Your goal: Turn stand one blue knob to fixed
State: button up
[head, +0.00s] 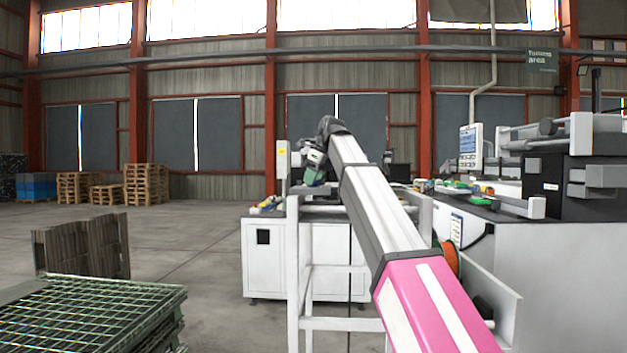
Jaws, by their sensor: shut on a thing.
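My gripper (314,178) is small in the head view, at the far end of my arm, over the top of a white-framed stand (292,262). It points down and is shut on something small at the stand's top. The fingertips and what they hold are too small and too covered to make out. I cannot pick out the blue knob or its setting, and no label naming stand one is readable. My pink and white arm crosses in front of the stand's right part and hides it.
A white cabinet (270,275) stands behind the frame. A machine bench (560,260) with a control panel (470,147) fills the right. Green mesh crates (90,310) and a brown slatted stack (85,247) stand at left. Wooden pallets (145,185) are farther back. The floor between is clear.

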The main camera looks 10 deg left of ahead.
jog(key=n+g, duration=0.2)
jog(key=n, duration=0.3)
jog(key=shift+n, duration=0.3)
dwell(0.4)
jog(key=o, duration=0.9)
